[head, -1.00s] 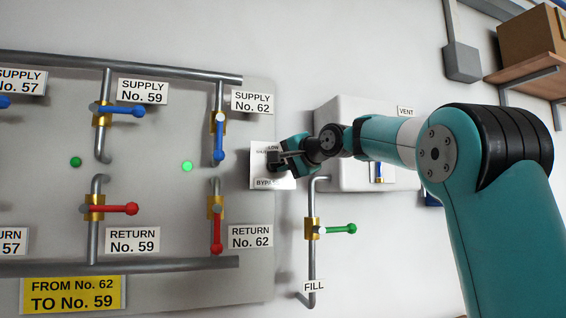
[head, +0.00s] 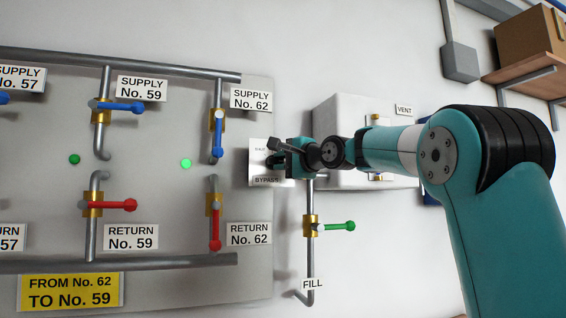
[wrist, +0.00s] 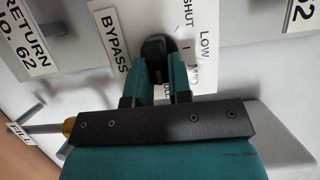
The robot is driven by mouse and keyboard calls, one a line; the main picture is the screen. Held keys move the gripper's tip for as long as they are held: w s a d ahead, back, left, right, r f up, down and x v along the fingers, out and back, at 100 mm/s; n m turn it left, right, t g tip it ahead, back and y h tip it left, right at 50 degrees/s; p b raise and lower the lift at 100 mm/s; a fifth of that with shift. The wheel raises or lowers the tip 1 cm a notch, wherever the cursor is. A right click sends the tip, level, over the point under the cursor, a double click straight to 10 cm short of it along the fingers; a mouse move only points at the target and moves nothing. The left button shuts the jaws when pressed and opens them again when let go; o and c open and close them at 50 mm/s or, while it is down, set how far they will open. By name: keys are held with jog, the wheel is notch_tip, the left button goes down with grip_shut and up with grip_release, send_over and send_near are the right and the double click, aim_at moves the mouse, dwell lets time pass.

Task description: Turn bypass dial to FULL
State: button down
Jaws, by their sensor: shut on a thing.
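The bypass dial (wrist: 155,46) is a small black knob on a white plate marked BYPASS (wrist: 112,33). The words SHUT and LOW show on the plate in the wrist view, and another word is partly hidden behind a finger. My gripper (wrist: 160,66) is shut on the dial, one teal finger on each side of it. In the head view my gripper (head: 277,158) is at the bypass plate (head: 265,181) and mostly covers the dial. I cannot read clearly which mark the dial points to.
The fill valve (head: 312,227) with its green handle is just below my gripper. The SUPPLY No. 62 valve (head: 218,122) and RETURN No. 62 valve (head: 214,205) are to the left. A pale box (head: 335,112) with a VENT label is behind my arm.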

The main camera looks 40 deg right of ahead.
jog(key=c, duration=1.4)
grip_release()
jog(key=o, duration=0.4)
jog(key=shift+w+a, duration=0.1)
jog(key=shift+w, duration=0.1)
jog(key=shift+c, duration=0.2)
jog(key=shift+s, duration=0.1)
jog(key=shift+s, duration=0.1)
jog(key=s+d+b, duration=0.2)
jog(key=s+b, duration=0.4)
jog(key=s, duration=1.1)
jog(key=shift+f, duration=0.15)
